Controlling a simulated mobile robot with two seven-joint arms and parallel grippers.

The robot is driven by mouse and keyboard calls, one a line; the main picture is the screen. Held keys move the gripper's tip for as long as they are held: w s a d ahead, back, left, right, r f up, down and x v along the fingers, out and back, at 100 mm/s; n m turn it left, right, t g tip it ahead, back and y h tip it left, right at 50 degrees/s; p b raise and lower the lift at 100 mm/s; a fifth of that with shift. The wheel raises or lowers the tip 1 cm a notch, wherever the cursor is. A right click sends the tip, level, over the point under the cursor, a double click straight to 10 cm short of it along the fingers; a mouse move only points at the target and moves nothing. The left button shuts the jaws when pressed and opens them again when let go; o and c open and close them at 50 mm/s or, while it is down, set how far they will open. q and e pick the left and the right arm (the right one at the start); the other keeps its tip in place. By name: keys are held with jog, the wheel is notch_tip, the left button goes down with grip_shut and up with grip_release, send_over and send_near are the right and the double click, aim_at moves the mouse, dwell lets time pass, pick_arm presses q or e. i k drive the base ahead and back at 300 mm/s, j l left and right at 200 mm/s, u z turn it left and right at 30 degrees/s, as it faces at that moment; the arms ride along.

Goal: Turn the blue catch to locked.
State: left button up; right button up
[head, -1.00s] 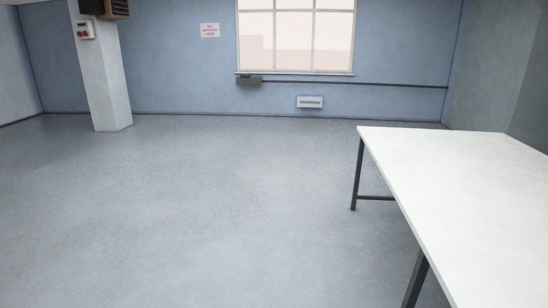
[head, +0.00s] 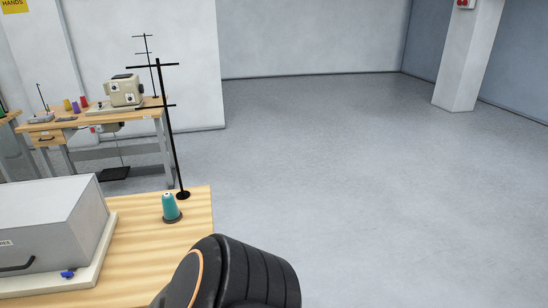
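A small blue catch (head: 68,273) sits low on the front of a grey box-shaped cover (head: 50,222) in the head view, at the lower left. The cover stands on a pale base on a wooden table and is cut off by the left edge. Which way the catch is turned is too small to tell. A dark part of my own arm fills the bottom middle, to the right of the catch and apart from it. Neither gripper shows.
The wooden table (head: 150,240) holds a teal thread cone (head: 171,208) and a black thread stand (head: 172,140). Behind is another table with a beige sewing machine (head: 124,91). Open grey floor (head: 340,150) lies to the right, with a pale pillar (head: 467,60) beyond.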

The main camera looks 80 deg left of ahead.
aim_at(70, 275)
jog(key=u, duration=3.05)
